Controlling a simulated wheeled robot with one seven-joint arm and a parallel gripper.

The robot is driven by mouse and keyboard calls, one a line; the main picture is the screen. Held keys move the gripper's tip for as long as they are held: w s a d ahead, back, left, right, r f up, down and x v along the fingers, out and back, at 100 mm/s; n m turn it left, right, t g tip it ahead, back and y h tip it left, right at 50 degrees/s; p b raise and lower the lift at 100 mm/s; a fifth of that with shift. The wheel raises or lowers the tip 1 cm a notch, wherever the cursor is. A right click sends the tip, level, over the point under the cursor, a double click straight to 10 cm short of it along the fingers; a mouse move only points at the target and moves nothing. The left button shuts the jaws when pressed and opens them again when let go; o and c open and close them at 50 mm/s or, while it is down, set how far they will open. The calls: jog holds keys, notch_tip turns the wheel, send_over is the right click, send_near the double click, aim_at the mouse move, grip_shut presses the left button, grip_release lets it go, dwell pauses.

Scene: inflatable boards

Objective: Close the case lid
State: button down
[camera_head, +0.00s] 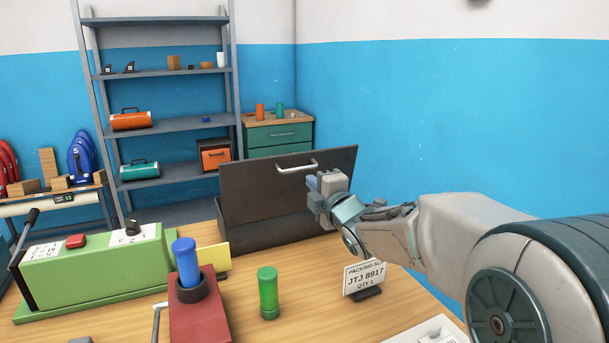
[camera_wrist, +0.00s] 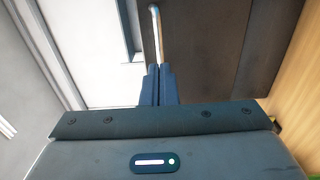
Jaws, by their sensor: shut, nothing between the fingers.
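The case (camera_head: 235,217) is a dark grey box at the back of the wooden table in the head view. Its lid (camera_head: 255,188) stands raised and tilted, with a light metal handle (camera_head: 297,167) near its top edge. My gripper (camera_head: 318,184) is at the right part of the lid, just below the handle's right end. In the wrist view my gripper's fingertips (camera_wrist: 158,72) are together and empty, close to the end of the handle (camera_wrist: 155,32). The dark lid (camera_wrist: 215,50) fills the right there. I cannot tell whether the fingers touch it. My arm hides the lid's lower right.
A packing slip sign (camera_head: 365,278) stands front right of the case. A green cylinder (camera_head: 268,293), a red block holding a blue cylinder (camera_head: 187,262) and a green machine (camera_head: 95,270) stand in front and left. A shelf rack (camera_head: 170,126) stands behind.

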aim_at(300, 170)
jog(key=shift+x, duration=2.75)
jog(key=shift+d+p, duration=0.1)
jog(key=shift+p, duration=0.2)
